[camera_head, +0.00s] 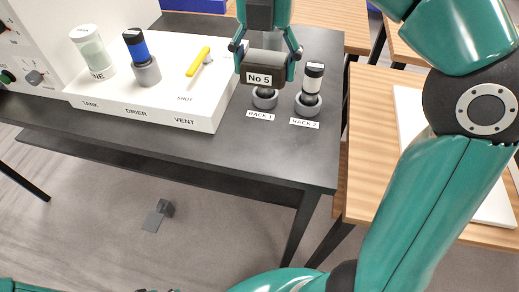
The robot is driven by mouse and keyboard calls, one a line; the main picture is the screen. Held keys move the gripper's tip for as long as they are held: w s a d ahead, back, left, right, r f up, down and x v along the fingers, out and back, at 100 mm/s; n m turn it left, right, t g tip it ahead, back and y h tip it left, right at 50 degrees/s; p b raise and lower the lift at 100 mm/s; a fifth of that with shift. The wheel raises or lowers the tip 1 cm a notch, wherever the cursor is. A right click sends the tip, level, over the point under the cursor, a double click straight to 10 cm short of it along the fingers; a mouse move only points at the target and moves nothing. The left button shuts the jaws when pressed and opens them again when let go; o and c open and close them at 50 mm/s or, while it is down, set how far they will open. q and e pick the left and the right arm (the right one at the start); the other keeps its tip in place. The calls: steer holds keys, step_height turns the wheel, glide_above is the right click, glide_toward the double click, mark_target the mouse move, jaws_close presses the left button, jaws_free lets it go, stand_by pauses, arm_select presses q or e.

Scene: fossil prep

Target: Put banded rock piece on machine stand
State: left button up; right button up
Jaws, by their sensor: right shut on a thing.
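My right gripper (266,57) is over the back right of the dark table. It is shut on a dark grey-brown piece (252,67) with a white "No 5" label. The piece is above the round grey Rack 1 holder (265,103) and hides part of it; I cannot tell if they touch. Banding cannot be made out on it. No thing labelled as the machine stand shows. Of my left arm, only slivers show along the bottom left edge; its gripper's state cannot be made out.
The Rack 2 holder (307,110) holds a black piece with a white band (313,72). The table front is clear.

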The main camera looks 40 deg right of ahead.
steer(key=b, duration=0.3)
glide_above(264, 147)
step_height(264, 147, down, 15)
steer(key=shift+r, duration=0.15)
steer(key=shift+f, duration=2.15)
steer(key=o, duration=1.4)
steer(key=shift+f, duration=0.15)
steer(key=shift+o, duration=0.2)
step_height(264, 147, up, 12)
steer(key=p, duration=0.1)
steer(key=shift+p, duration=0.3)
